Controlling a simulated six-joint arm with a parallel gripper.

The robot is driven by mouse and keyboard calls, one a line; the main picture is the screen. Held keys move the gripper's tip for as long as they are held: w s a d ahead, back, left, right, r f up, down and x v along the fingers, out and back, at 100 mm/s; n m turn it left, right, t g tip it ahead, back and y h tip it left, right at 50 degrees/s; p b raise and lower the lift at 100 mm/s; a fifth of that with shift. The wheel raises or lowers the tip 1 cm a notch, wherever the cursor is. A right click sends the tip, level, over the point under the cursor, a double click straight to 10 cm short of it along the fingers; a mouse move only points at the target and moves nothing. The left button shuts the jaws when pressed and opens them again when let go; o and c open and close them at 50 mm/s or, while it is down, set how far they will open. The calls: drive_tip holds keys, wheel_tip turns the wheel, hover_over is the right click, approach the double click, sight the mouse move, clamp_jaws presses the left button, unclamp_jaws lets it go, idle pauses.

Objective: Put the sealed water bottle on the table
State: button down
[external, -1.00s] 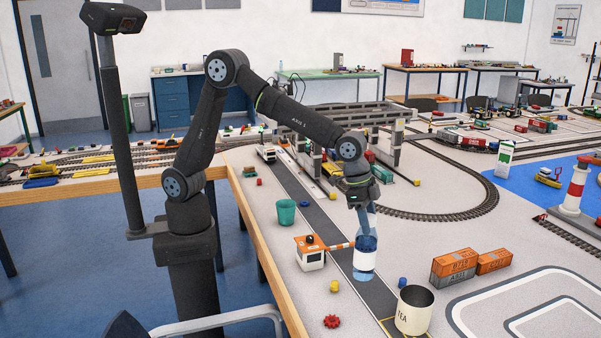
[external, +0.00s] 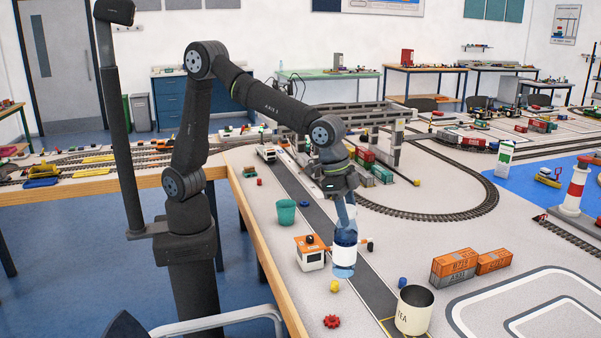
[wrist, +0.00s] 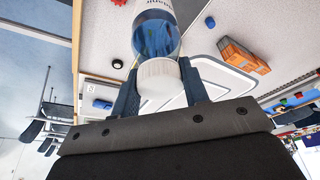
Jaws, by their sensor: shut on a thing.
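The water bottle (external: 344,252) is clear with blue water, a label band and a white cap. My gripper (external: 346,217) is shut on it near the cap and holds it upright or nearly so, in front of the orange and white kiosk (external: 311,254). In the wrist view, the bottle (wrist: 156,32) sits with its white cap between the fingers of my gripper (wrist: 160,88). The table (external: 400,250) lies below; I cannot tell whether the bottle's base touches it.
A cream TEA tin (external: 414,313), a yellow piece (external: 334,286), a blue piece (external: 403,282) and a red gear (external: 332,321) stand nearby. A green cup (external: 286,212) is at the left. Orange and grey containers (external: 455,268) stand to the right.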

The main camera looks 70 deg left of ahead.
drive_tip(key=w+a+n+y, duration=0.1)
drive_tip(key=w+a+n, duration=0.25)
drive_tip(key=a, duration=0.65)
drive_tip(key=w+a+n+t, duration=0.15)
drive_tip(key=w+a, duration=0.35)
drive_tip(key=a, duration=0.6)
drive_tip(key=w+a+n+g+y, duration=0.1)
drive_tip(key=w+a+n, duration=0.3)
drive_tip(key=a, duration=0.6)
drive_tip(key=s+a+n+y, duration=0.1)
drive_tip(key=s+a+n, duration=0.2)
drive_tip(key=a, duration=0.8)
drive_tip(key=s+a+n+y, duration=0.1)
drive_tip(key=s+a+n, duration=0.2)
drive_tip(key=a, duration=0.8)
drive_tip(key=s+a+n+y, duration=0.1)
drive_tip(key=s+a+n, duration=0.2)
drive_tip(key=a, duration=0.8)
drive_tip(key=s+a+f, duration=0.1)
drive_tip(key=a+f, duration=0.9)
drive_tip(key=a, duration=0.1)
drive_tip(key=shift+f, duration=0.35)
drive_tip(key=shift+s, duration=0.1)
drive_tip(key=c, duration=0.8)
unclamp_jaws()
drive_tip(key=shift+f, duration=0.15)
